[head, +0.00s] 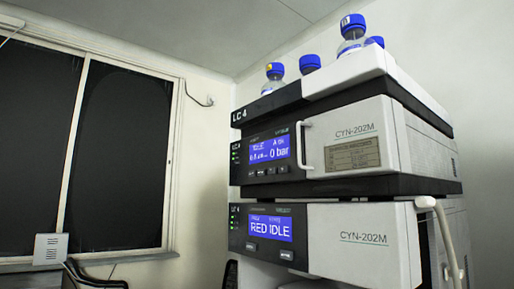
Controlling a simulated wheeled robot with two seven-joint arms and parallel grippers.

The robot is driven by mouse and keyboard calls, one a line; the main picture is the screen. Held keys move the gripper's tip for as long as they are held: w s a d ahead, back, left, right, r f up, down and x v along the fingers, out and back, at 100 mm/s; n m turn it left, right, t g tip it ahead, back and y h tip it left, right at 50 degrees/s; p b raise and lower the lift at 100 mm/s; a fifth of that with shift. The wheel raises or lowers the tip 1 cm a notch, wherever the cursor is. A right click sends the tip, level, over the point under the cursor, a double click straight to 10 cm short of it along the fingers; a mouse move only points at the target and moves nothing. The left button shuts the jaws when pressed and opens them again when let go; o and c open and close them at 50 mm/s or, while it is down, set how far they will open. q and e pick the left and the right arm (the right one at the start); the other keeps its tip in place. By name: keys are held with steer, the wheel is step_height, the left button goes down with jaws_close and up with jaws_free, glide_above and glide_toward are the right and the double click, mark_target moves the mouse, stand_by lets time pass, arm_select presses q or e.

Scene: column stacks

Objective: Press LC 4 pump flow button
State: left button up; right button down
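The LC 4 column stack shows in the head view, with its "LC 4" label (241,115) on the dark top strip. Below it, the upper CYN-202M module (400,125) has a blue display (270,148) reading "0 bar". A row of small dark buttons (270,171) sits under this display; their labels are too small to read, so I cannot tell which is the flow button. The lower CYN-202M module (365,262) has a blue display (270,227) reading "RED IDLE", with two buttons (287,254) below. Neither gripper is in view.
Several blue-capped bottles (352,32) stand on top of the stack. A white curved handle or tube (447,240) sits at the lower right. Dark windows (120,150) fill the left wall. A dark chair-like frame (92,276) is at the lower left.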

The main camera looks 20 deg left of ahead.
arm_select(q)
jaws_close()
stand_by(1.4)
